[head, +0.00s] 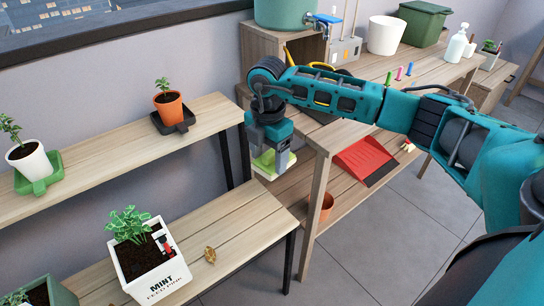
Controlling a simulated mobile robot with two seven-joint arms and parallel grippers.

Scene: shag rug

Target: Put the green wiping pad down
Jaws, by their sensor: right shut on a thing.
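My right arm comes in from the right and its gripper (272,160) points down near the middle of the view. It is shut on the green wiping pad (264,163), a light green piece with a paler underside, partly hidden behind the fingers. In the picture the pad is beside the wooden workbench's left end and above the right end of the lower plank shelf (235,215). I cannot tell its exact height. My left gripper is not in view.
A mint planter (152,262) and a small brown leaf (210,255) are on the lower shelf. The upper shelf (95,150) holds an orange pot (168,108) on a dark tray and a white pot (29,161) on a green tray. A red dustpan (366,158) lies on the workbench's lower shelf.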

